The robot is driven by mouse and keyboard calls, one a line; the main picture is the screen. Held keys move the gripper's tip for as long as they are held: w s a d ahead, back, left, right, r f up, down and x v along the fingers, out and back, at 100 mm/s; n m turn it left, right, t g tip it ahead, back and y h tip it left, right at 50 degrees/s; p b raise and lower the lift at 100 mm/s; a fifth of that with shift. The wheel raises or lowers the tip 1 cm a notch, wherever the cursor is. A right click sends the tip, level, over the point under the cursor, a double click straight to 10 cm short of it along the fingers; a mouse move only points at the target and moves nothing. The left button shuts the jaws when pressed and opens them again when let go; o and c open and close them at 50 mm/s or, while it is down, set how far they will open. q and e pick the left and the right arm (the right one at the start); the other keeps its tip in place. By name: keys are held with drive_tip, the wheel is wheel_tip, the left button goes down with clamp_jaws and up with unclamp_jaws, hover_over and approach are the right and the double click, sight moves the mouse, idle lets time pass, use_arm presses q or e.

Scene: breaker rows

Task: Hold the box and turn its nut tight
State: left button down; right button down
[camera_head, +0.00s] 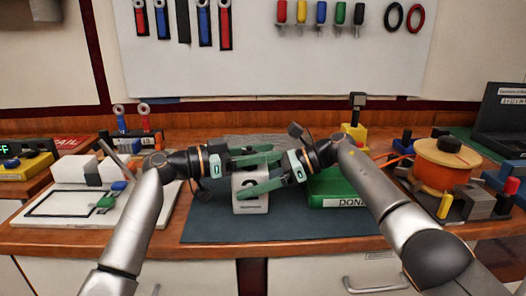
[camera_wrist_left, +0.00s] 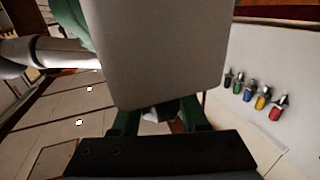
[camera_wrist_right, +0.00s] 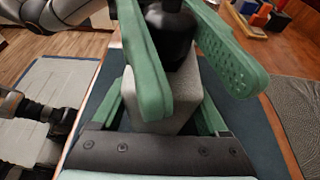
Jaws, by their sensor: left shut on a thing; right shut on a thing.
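The box (camera_head: 250,205) is a pale block with a dark mark and a label on its front, upright on the blue mat. My left gripper (camera_head: 272,157) reaches in from the left, above the box. In the left wrist view the box (camera_wrist_left: 160,55) fills the upper middle and hides most of the left fingers.
A green tray (camera_head: 335,201) marked "DONE" stands right of the box, close to my right arm. An orange spool (camera_head: 440,165) is further right. A white board (camera_head: 75,208) with small parts lies at left. The mat (camera_head: 215,228) is clear in front.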

use_arm(q)
drive_tip(key=shift+f, duration=0.1)
drive_tip(key=shift+c, duration=2.1)
unclamp_jaws()
drive_tip(key=v, duration=0.7)
drive_tip(key=shift+a, duration=0.2)
drive_tip(key=shift+s, duration=0.1)
